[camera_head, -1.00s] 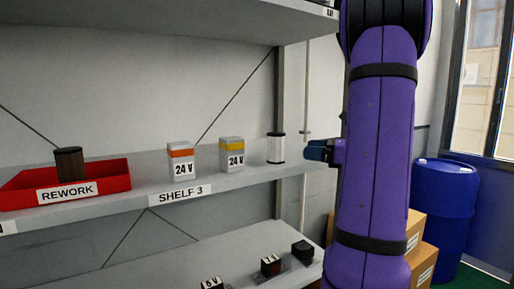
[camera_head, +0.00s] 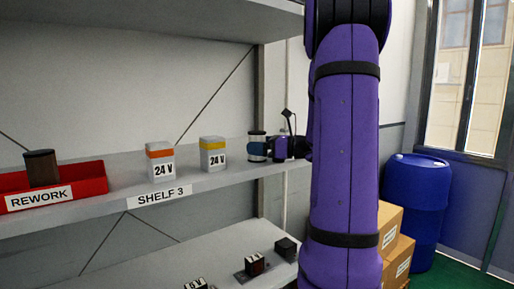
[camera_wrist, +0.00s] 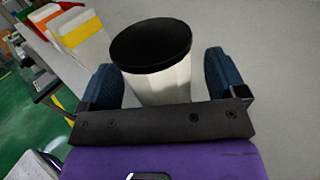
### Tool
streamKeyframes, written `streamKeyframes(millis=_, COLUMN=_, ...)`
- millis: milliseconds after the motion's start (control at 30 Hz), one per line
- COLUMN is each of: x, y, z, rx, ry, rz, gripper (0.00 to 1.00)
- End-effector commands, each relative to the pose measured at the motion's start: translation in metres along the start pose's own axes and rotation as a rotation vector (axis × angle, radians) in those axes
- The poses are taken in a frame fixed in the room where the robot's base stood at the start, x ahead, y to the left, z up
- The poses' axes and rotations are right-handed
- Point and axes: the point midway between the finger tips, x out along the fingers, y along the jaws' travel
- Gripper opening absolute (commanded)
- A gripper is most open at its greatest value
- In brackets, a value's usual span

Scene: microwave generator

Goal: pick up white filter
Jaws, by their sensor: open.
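The white filter (camera_wrist: 160,85) is a white cylinder with a black top, upright near the right end of the shelf. In the head view the white filter (camera_head: 257,138) is partly covered by my gripper (camera_head: 268,148). In the wrist view my gripper (camera_wrist: 163,80) is open, with one blue-padded finger on each side of the filter.
Two 24 V boxes, one orange-banded (camera_head: 160,161) and one yellow-banded (camera_head: 212,153), stand left of the filter on the shelf (camera_head: 110,167). A red REWORK tray (camera_head: 90,181) with a dark cylinder (camera_head: 41,168) is further left. An upper shelf (camera_head: 180,18) hangs above.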

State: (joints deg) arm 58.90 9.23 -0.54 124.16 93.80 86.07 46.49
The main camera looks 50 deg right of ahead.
Motion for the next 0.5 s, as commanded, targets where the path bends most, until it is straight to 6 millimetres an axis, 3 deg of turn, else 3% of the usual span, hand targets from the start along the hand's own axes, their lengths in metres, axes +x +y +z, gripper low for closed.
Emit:
streamKeyframes(millis=300, x=0.0047, y=-0.0001, z=0.0002, rx=0.000, ry=-0.001, rz=0.000, gripper=0.88)
streamKeyframes(millis=500, x=0.0045, y=-0.0001, z=0.0001, rx=0.000, ry=-0.001, rz=0.000, gripper=0.42)
